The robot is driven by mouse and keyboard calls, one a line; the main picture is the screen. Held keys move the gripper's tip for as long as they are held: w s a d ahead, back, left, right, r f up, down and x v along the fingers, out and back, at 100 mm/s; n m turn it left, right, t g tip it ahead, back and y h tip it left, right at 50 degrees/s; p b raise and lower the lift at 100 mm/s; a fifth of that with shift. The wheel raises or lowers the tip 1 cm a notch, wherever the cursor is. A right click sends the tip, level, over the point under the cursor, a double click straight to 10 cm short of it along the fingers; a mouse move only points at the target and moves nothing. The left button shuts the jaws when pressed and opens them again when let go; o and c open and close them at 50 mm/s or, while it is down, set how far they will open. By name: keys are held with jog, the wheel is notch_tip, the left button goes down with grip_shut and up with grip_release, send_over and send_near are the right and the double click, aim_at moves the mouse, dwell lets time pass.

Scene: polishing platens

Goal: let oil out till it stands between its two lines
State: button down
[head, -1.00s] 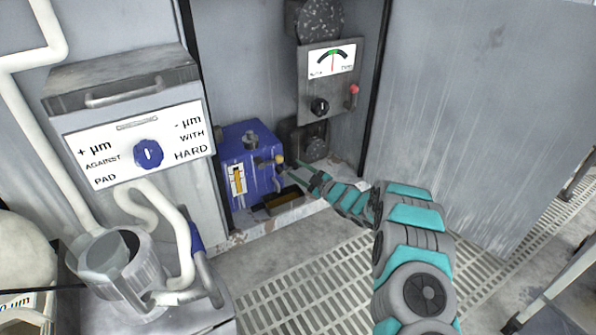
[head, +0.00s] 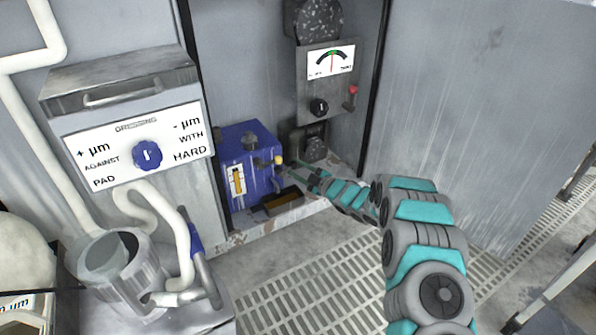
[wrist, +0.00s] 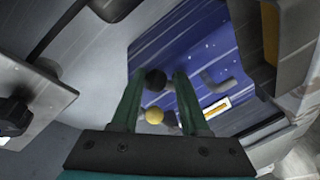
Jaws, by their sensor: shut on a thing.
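The blue oil tank (head: 236,150) stands low in the open cabinet. Its sight gauge (head: 238,181) shows an amber column on a white plate; its lines are too small to read. A yellow knob (head: 278,159) sticks out of the tank's right side, and shows in the wrist view (wrist: 154,115) as well. My gripper (wrist: 156,77) is at that side, its fingers shut on a black knob (wrist: 155,80) beside the yellow one. The black knob cannot be made out in the head view. A dark tray (head: 283,201) with brownish content sits below, in front of the tank.
A dial panel (head: 328,80) with a black knob and red lever is on the cabinet wall above right. A grinding unit (head: 130,125) with a blue dial stands left. A metal pot with a white hose (head: 120,262) is front left. Grated floor (head: 320,285) lies in front.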

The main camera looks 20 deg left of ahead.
jog(key=shift+s+a+r, duration=0.1)
jog(key=shift+s+a, duration=0.1)
jog(key=shift+a, duration=0.05)
jog(key=shift+c, duration=1.8)
grip_release()
jog(key=shift+d, duration=0.15)
jog(key=v, duration=0.7)
jog(key=shift+s+d+p, duration=0.2)
jog(key=shift+d+p, duration=0.05)
jog(key=shift+p, duration=0.05)
